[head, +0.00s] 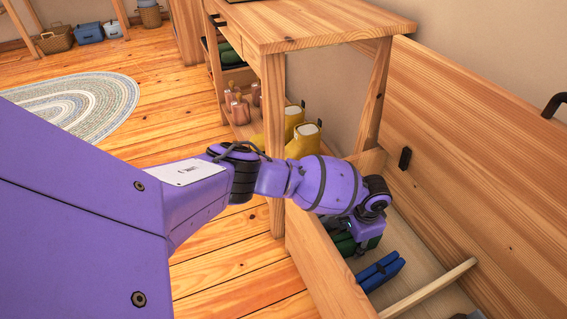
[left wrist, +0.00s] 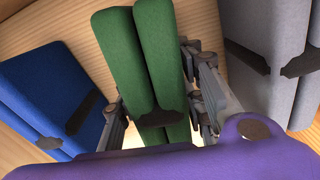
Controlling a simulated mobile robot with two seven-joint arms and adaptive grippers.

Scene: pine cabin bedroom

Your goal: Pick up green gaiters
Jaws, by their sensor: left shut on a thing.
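The green gaiters (left wrist: 143,60) are a rolled pair with a dark strap in the left wrist view. In the head view they show as a green patch (head: 345,244) inside the wooden chest, partly hidden under my left wrist. My left gripper (left wrist: 160,104) has one finger on each side of the pair and is shut on it. The gaiters are low in the chest; I cannot tell whether they still touch its floor. My right gripper is in neither view.
Blue gaiters (head: 380,270) lie beside the green pair in the chest (head: 325,262). Grey gaiters (left wrist: 265,60) lie on the other side. A wooden rod (head: 430,286) crosses the chest. A wooden table (head: 300,27) stands close behind my arm, with yellow boots (head: 303,140) beneath.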

